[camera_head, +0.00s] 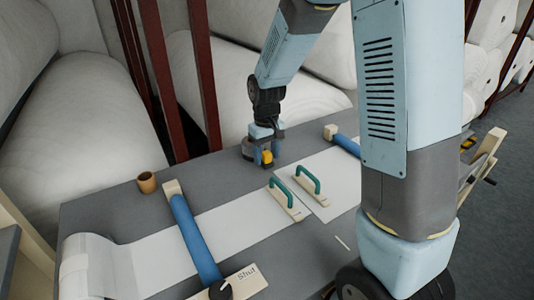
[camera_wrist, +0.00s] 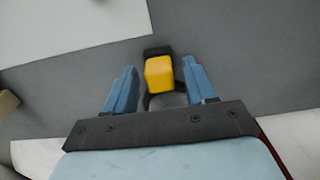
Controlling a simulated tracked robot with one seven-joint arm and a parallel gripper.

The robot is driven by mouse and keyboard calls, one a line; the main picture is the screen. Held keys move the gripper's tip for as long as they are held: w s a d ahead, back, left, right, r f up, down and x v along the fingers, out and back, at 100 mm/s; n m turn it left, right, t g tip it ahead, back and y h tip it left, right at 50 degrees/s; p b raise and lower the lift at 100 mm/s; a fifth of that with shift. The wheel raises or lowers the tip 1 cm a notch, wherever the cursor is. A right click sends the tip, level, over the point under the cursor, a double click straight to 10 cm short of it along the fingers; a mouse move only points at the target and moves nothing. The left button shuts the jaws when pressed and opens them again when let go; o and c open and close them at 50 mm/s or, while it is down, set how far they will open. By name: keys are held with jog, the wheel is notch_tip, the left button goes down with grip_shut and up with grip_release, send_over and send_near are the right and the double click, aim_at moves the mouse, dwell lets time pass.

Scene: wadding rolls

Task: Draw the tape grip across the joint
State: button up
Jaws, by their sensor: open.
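A yellow tape grip (camera_head: 267,157) stands on a black holder at the back of the grey table. In the wrist view the yellow grip (camera_wrist: 159,75) sits between the two blue fingers of my gripper (camera_wrist: 159,66), with gaps on both sides. My gripper (camera_head: 264,143) is open around it; whether it touches the grip underneath is hidden. Two white sheets, a left one (camera_head: 205,232) and a right one (camera_head: 335,170), lie on the table, meeting near two green-handled boards (camera_head: 286,199) (camera_head: 311,184). My arm hides part of the right sheet.
Blue bars cross the left sheet (camera_head: 197,243) and the right sheet (camera_head: 346,144). A brown cup (camera_head: 147,182) stands on the table (camera_head: 110,205) at the back left. Dark red posts (camera_head: 204,75) and large white rolls stand behind. A "Shut" plate (camera_head: 245,279) is at the front.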

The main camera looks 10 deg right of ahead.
jog(key=shift+c, duration=0.2)
grip_shut()
dwell(0.3)
